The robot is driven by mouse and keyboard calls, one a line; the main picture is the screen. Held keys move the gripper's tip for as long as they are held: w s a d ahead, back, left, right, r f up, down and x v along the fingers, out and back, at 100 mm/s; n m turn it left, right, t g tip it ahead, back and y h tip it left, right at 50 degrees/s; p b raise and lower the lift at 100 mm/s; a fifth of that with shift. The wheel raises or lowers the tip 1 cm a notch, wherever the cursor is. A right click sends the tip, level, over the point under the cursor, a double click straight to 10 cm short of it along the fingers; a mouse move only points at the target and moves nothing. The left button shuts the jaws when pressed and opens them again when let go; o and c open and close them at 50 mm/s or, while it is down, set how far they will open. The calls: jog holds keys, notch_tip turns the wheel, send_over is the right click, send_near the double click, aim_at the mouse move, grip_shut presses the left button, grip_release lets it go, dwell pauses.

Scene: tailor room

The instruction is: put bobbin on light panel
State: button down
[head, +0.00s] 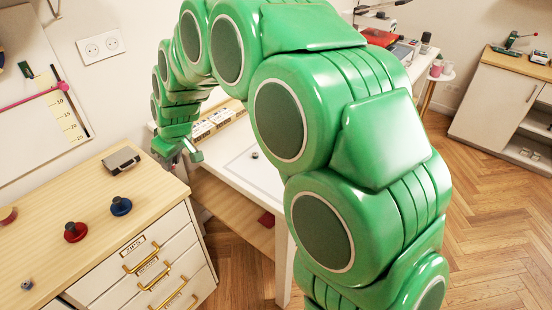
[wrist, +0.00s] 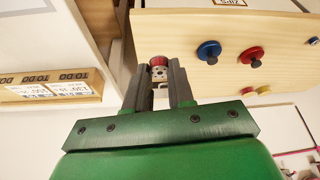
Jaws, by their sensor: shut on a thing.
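My gripper (head: 180,153) is at the far end of the green arm, over the gap between the wooden-topped cabinet and the white table. In the wrist view its two dark fingers (wrist: 160,80) are shut on a small bobbin (wrist: 159,72) with a reddish top and a metallic side with holes. The fingers hide part of it, and I cannot make it out in the head view. What looks like the light panel (head: 241,168) is a flat pale area with a thin grey outline on the white table, partly hidden by my arm. A small dark round thing (head: 254,155) lies on it.
The cabinet top (head: 150,189) holds a blue knob-like piece (head: 121,206), a red one (head: 75,231), a small grey piece (head: 27,285) and a metal box (head: 121,160). Labelled boxes (head: 217,122) stand at the white table's back edge.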

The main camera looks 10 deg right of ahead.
jog(key=s+d, duration=0.1)
jog(key=d, duration=2)
jog(key=s+d+n, duration=0.1)
jog(key=s+d, duration=0.9)
jog(key=d, duration=0.3)
jog(key=w+f, duration=0.2)
jog(key=w, duration=0.2)
jog(key=w+f, duration=0.3)
jog(key=w, duration=0.1)
jog(key=w+f, duration=0.2)
jog(key=w, duration=0.2)
jog(key=shift+w+a+f, duration=0.25)
jog(key=shift+a+f, duration=0.1)
jog(key=shift+a, duration=0.05)
jog(key=shift+w+f, duration=0.55)
jog(key=shift+f, duration=0.05)
jog(key=shift+w+f, duration=0.25)
jog(key=shift+f, duration=1.55)
jog(key=shift+f, duration=0.1)
